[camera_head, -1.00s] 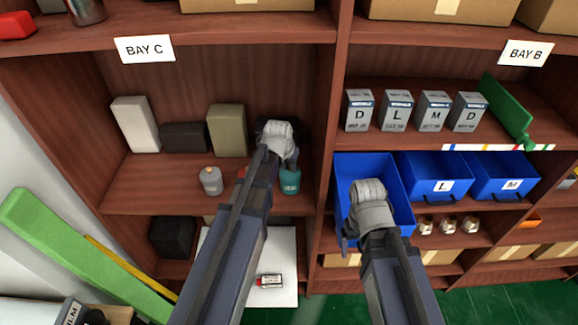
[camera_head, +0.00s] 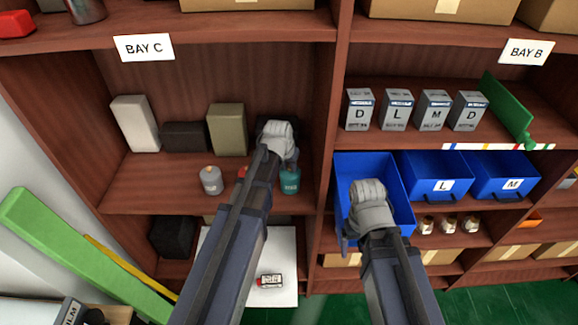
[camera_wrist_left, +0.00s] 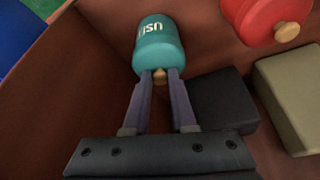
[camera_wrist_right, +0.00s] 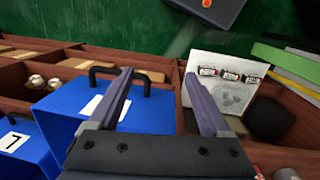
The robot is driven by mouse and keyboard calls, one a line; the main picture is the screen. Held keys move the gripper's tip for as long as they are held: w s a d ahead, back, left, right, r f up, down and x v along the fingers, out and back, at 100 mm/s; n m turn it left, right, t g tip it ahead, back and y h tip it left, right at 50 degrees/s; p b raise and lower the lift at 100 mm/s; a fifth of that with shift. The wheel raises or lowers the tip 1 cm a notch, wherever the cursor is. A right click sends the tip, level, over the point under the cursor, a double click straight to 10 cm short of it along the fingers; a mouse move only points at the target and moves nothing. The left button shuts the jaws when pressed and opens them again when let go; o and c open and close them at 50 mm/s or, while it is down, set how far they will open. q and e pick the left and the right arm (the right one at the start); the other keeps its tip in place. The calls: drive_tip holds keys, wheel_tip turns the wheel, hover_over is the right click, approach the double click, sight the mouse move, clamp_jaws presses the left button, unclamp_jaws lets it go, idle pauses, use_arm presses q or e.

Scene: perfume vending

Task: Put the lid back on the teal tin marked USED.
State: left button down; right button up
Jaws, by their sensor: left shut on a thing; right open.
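The teal tin (camera_head: 289,181) stands on the Bay C shelf, close to the right-hand divider. In the left wrist view the tin (camera_wrist_left: 157,40) shows part of its white USED lettering. Its teal lid (camera_wrist_left: 158,61) appears seated on the tin, with no clear gap seen. My left gripper (camera_wrist_left: 160,76) is shut on the lid's wooden knob (camera_wrist_left: 160,73). In the head view my left gripper (camera_head: 279,142) hides part of the area behind the tin. My right gripper (camera_wrist_right: 158,78) is open and empty, above the large blue bin (camera_head: 351,170) in Bay B.
A red tin (camera_wrist_left: 271,18) with a wooden knob stands beside the teal one, mostly hidden by my left arm in the head view. A grey tin (camera_head: 211,181) stands further left. Several blocks, including an olive one (camera_head: 227,130), line the shelf's back.

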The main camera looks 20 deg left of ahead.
idle(0.3)
use_arm(q)
drive_tip(key=shift+c, duration=0.9)
unclamp_jaws()
drive_tip(key=shift+r, duration=0.1)
wheel_tip(320, 180, up, 7)
drive_tip(key=p, duration=0.7)
clamp_jaws()
idle(0.8)
